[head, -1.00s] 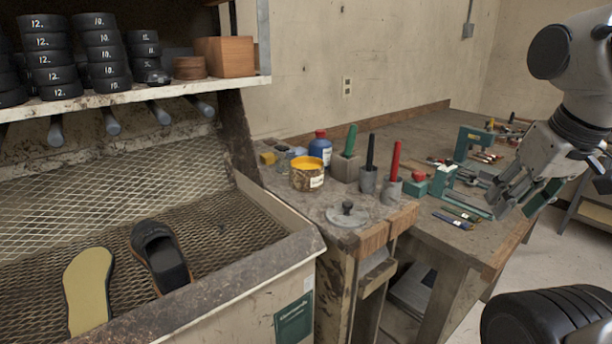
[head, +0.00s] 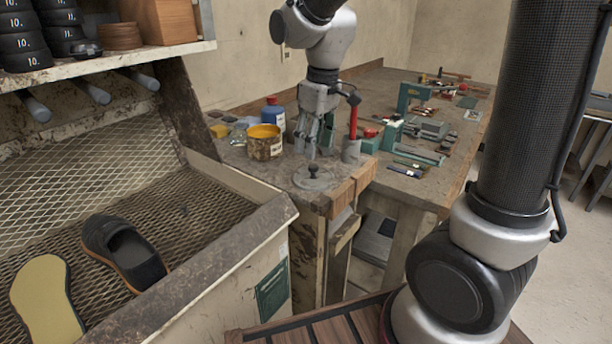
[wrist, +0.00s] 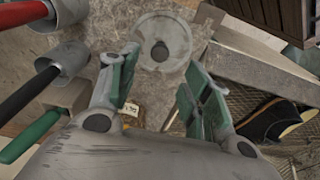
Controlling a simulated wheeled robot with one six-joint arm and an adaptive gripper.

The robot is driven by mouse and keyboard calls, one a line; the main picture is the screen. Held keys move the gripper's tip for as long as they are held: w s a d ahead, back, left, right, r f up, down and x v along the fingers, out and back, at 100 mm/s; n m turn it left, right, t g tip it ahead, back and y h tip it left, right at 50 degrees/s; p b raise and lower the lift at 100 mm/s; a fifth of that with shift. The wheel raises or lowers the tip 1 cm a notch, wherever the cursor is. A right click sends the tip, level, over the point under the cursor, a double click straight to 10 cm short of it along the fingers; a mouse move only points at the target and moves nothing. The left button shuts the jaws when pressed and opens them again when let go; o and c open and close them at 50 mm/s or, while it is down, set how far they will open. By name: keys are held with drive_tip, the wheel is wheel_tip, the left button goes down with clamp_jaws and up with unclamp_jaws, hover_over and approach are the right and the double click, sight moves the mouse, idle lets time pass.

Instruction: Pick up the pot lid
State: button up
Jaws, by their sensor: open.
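The pot lid (head: 313,178) is a flat grey disc with a dark knob, lying near the front corner of the workbench. It also shows in the wrist view (wrist: 176,48), with its round knob near the disc's middle. My gripper (head: 312,150) points down just above and behind the lid in the head view. In the wrist view my gripper (wrist: 150,85) has its two green-padded fingers spread apart, with nothing between them. The lid lies ahead of the fingertips there, apart from them.
A yellow-topped pot (head: 265,143) and a blue bottle (head: 273,113) stand left of my gripper. A red-handled tool in a grey holder (head: 352,148) stands close on the right. Clamps (head: 405,100) lie farther back.

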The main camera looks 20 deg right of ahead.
sight(313, 165)
drive_tip(key=f, duration=0.7)
drive_tip(key=shift+w, duration=0.2)
clamp_jaws()
